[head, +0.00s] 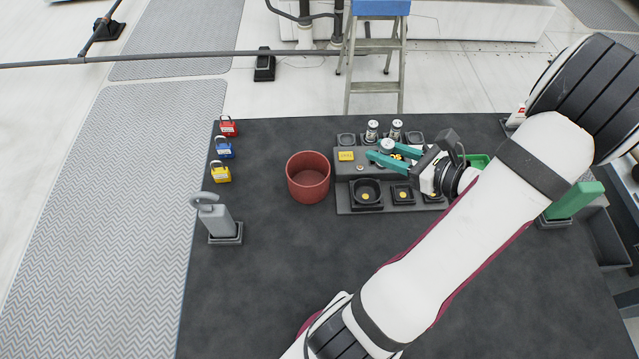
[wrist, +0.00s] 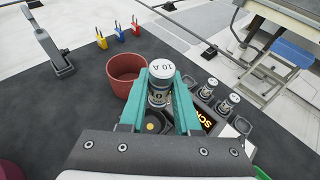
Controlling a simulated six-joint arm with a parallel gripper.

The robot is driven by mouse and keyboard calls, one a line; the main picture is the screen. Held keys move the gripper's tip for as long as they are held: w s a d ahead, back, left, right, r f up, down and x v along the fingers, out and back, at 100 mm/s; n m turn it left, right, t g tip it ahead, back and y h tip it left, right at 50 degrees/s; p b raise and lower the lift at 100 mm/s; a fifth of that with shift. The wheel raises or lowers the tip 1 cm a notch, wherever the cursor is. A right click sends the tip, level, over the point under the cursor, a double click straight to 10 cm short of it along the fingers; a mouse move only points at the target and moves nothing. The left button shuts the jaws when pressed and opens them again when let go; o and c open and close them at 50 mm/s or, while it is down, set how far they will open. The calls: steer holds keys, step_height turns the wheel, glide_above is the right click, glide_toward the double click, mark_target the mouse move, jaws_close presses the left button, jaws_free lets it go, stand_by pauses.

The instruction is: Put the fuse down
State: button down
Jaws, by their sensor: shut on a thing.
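My gripper (head: 380,152) has teal fingers and is shut on a fuse (head: 387,146), a silvery cylinder with a white cap. The wrist view shows the cap of this held fuse (wrist: 160,72) marked "10 A", upright between the fingers. It is over the dark fuse station (head: 347,170); I cannot tell whether its lower end touches anything. Two similar fuses, a left one (head: 372,131) and a right one (head: 396,130), stand in the back row of the station. Square holders with round recesses (head: 366,193) line its front.
A dark red round bin (head: 308,188) stands just left of the station. Red (head: 229,129), blue (head: 225,151) and yellow (head: 221,175) padlocks line the table's left edge. A green handle (head: 574,200) stands at right. The front left tabletop is clear.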

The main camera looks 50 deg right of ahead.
steer(key=w+a+f+y, duration=0.1)
steer(key=w+a+f, duration=0.1)
steer(key=w+f, duration=0.1)
steer(key=w+a+f+n+y, duration=0.1)
steer(key=w+a+f, duration=0.2)
steer(key=w, duration=0.3)
steer(key=w+a+f+n, duration=0.1)
steer(key=w+a+f, duration=0.1)
steer(key=w+f, duration=0.2)
steer(key=shift+w+a+f+g+y, duration=0.1)
steer(key=shift+w+a+g+y, duration=0.05)
steer(key=shift+w+g+y, duration=0.2)
steer(key=shift+f, duration=0.35)
